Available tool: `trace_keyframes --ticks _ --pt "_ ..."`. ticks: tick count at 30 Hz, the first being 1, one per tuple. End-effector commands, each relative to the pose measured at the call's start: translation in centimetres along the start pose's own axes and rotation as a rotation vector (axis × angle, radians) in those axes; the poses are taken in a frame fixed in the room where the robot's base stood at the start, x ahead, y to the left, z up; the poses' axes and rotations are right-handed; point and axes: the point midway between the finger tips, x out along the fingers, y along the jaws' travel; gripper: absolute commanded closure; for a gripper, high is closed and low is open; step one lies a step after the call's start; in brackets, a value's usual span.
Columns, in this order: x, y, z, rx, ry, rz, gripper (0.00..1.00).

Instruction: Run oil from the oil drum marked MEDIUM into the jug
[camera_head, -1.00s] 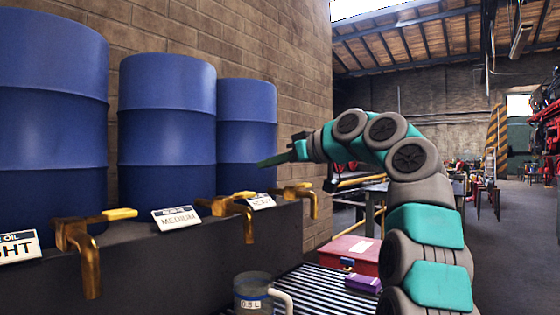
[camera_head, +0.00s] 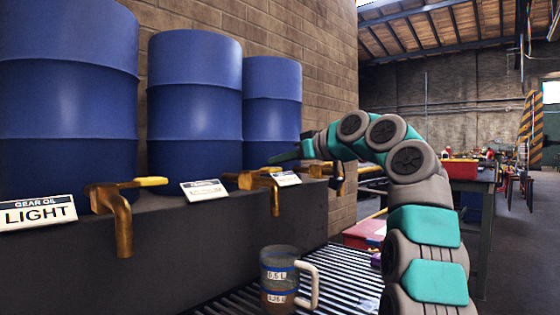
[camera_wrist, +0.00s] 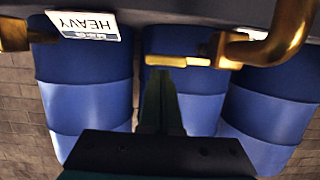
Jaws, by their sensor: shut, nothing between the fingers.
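The blue MEDIUM oil drum (camera_head: 195,100) stands in the middle of the row, behind its sign (camera_head: 204,190). Its brass tap (camera_head: 275,198) hangs over the dark bench front, with its yellow handle (camera_wrist: 178,62) pointing sideways. The clear jug (camera_head: 286,270) stands upright on the slatted grate below that tap in the head view; its lower part looks brown. I cannot tell whether it is exactly under the spout, and no stream shows. My gripper (camera_head: 273,158) is shut and empty. In the wrist view its fingertips (camera_wrist: 160,75) are at the handle; contact is unclear.
The LIGHT drum (camera_head: 68,90) and its tap (camera_head: 122,215) are to the left. The HEAVY drum (camera_head: 271,110) is to the right, and its sign (camera_wrist: 82,25) shows upside down in the wrist view. A red box (camera_head: 363,233) lies beyond the jug. A workbench (camera_head: 470,182) stands farther right.

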Motion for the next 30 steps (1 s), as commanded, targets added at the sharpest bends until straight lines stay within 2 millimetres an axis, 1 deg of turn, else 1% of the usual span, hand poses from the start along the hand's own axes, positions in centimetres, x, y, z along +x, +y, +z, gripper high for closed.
trace_keyframes --ticks 5,22,30 --pt "-0.1 0.1 0.2 0.051 0.001 -0.014 1.00" --pt "0.7 0.5 2.5 0.410 -0.004 -0.107 1.00" --pt "0.7 0.6 2.6 0.410 -0.002 -0.104 1.00"
